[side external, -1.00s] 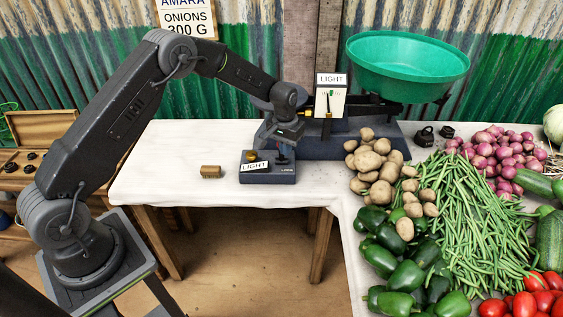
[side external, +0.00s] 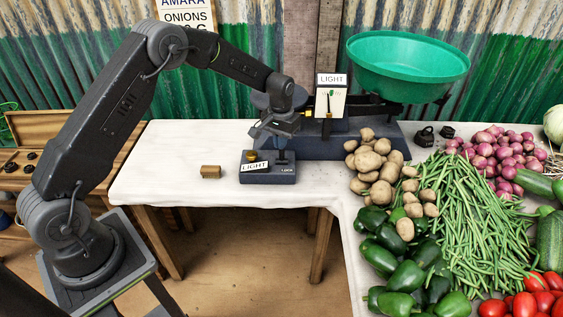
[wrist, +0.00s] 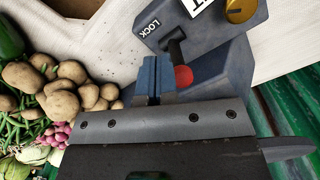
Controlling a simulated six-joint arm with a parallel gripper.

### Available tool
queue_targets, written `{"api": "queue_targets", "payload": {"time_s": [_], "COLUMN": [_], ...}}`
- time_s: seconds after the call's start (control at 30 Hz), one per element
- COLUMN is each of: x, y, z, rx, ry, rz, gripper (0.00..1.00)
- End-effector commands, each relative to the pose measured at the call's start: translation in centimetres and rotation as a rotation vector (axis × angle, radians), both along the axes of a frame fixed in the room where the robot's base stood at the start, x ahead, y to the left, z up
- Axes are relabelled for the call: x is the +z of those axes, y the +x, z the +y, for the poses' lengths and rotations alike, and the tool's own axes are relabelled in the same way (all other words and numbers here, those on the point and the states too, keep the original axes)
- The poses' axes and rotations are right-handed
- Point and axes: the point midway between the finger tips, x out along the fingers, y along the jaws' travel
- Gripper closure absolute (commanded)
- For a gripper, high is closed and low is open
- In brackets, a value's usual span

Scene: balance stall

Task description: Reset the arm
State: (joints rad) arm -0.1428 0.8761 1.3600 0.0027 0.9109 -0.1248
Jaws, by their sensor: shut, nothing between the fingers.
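The lock box (side external: 268,177) is a dark block on the table with a LIGHT tag, a brass knob (side external: 252,155) and the word LOCK. In the wrist view the lock box (wrist: 215,38) has a black lever (wrist: 176,48) with a red round part by it. My gripper (side external: 280,142) is just above the lever's side of the box, pointing down.
The scale's dial (side external: 331,103) stands behind my gripper, and its green pan (side external: 408,68) is to the right. Potatoes (side external: 375,165) and other vegetables crowd the right. The white tabletop (side external: 165,165) further left is clear.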

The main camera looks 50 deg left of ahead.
Motion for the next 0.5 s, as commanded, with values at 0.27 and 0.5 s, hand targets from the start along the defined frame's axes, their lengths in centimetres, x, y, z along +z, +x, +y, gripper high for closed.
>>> {"api": "queue_targets", "payload": {"time_s": [0.27, 0.5], "x": [1.9, 2.1], "y": [-0.3, -0.3], "z": [-0.6, -0.7], "rx": [-0.002, -0.003], "ry": [-0.001, -0.001], "rz": [-0.004, -0.004], "gripper": [1.00, 1.00]}}
